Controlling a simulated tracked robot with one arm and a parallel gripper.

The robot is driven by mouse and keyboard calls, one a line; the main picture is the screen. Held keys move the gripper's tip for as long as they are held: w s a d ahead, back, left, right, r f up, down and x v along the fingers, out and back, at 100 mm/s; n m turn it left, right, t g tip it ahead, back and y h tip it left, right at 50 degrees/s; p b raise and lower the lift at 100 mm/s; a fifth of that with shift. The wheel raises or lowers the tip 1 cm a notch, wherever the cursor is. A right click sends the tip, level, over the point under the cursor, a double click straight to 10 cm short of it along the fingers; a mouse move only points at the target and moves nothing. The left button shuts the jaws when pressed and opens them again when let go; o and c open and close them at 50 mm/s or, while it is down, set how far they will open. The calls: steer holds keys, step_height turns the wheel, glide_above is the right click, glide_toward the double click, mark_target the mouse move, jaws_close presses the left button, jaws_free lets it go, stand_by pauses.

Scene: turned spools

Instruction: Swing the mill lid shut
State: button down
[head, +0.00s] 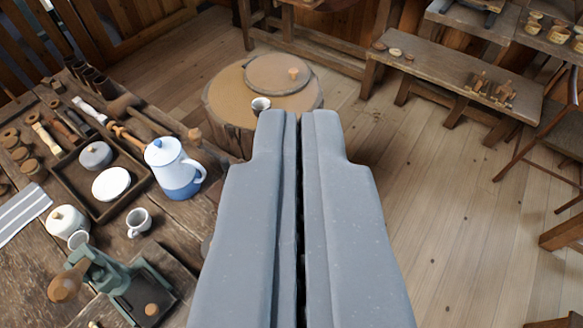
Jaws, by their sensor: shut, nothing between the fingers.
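A green metal device with a wooden knob (64,287), which may be the mill, stands at the lower left on the wooden workbench (205,262). Its green body (112,281) sits by a dark square piece with a small wooden knob (151,309); I cannot tell whether that piece is its lid, and the picture's edge cuts it off. A round disc with a knob (272,76) lies on the stump table (230,128) ahead. My gripper (298,116) is shut and empty, pointing towards the stump, right of the green device and apart from it.
A blue and white pot (172,166), a cup (138,221) and a tray (66,178) with dishes crowd the bench. A small cup (261,105) stands on the stump's near edge. A low bench (455,77) is at the back right; the floor (455,230) right of my gripper is clear.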

steer(key=w+a+f+m+g+h, duration=0.15)
steer(key=w+f+g, duration=0.25)
steer(key=w+f, duration=1.45)
steer(key=shift+w+a+f+m+g+h+p, duration=0.15)
steer(key=shift+w+f+g, duration=0.25)
steer(key=shift+w+f, duration=3.2)
steer(key=shift+w+d+f+m+g+p, duration=0.3)
steer(key=shift+w+f, duration=1.35)
steer(key=shift+f, duration=3.95)
steer(key=shift+w+a+f+m+g+h+b, duration=0.1)
steer(key=shift+w+a+f+g, duration=0.3)
steer(key=shift+w+f, duration=3.2)
steer(key=s+f, duration=0.2)
steer(key=shift+s+f, duration=0.2)
steer(key=shift+s, duration=0.2)
steer(key=shift+d, duration=0.1)
